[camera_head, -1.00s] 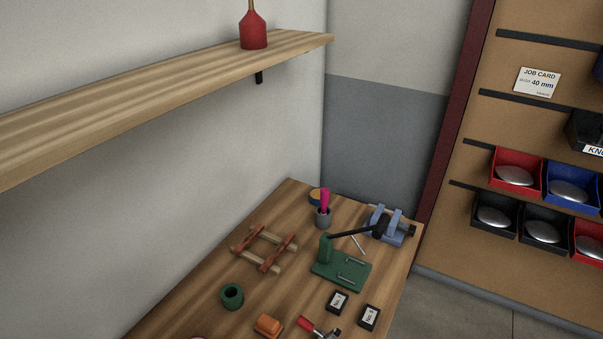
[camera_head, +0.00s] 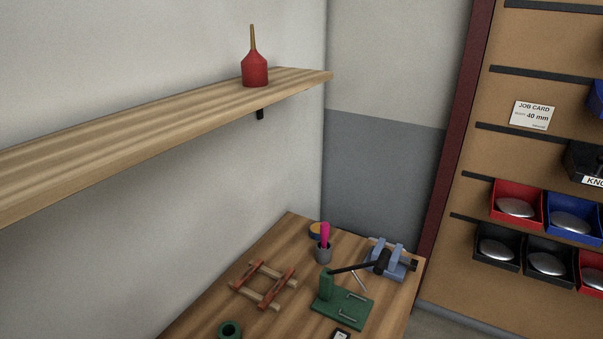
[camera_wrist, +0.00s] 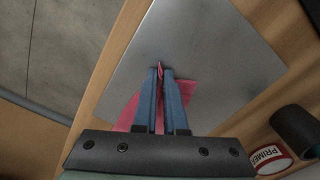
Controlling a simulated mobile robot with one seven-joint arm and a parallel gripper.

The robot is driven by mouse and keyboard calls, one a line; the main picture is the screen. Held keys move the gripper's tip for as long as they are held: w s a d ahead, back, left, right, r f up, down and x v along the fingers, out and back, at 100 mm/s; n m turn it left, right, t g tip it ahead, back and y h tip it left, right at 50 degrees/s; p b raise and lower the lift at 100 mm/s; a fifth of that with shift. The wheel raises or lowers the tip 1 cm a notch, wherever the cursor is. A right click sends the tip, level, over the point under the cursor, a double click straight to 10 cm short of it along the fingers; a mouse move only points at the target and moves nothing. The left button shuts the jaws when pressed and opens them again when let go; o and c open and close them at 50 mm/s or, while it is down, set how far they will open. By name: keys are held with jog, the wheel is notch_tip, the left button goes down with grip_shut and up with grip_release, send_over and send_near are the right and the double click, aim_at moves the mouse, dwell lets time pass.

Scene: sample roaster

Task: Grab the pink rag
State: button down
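The pink rag (camera_wrist: 187,89) shows in the wrist view, lying against a grey metal plate (camera_wrist: 205,45). My gripper (camera_wrist: 161,74) has two blue fingers close together, with a raised pink fold of the rag pinched between their tips. More of the rag spreads out to the left and right of the fingers. The part under the gripper's dark body is hidden. Neither the rag nor my gripper shows in the head view.
In the wrist view, a dark cylinder (camera_wrist: 295,127) and a can marked PRIMER (camera_wrist: 270,158) stand at the lower right. The head view shows a bench with a green press (camera_head: 342,309), a blue vise (camera_head: 391,260), a wooden frame (camera_head: 264,285) and a shelf (camera_head: 160,122) above.

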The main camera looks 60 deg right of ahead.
jog(key=shift+s+a+f, duration=0.15)
jog(key=shift+s+f, duration=0.05)
jog(key=shift+s, duration=0.05)
notch_tip(320, 180, up, 12)
jog(key=p, duration=1.2)
jog(key=shift+w+r, duration=0.2)
jog(key=shift+w, duration=0.05)
notch_tip(320, 180, up, 9)
jog(key=p, duration=0.9)
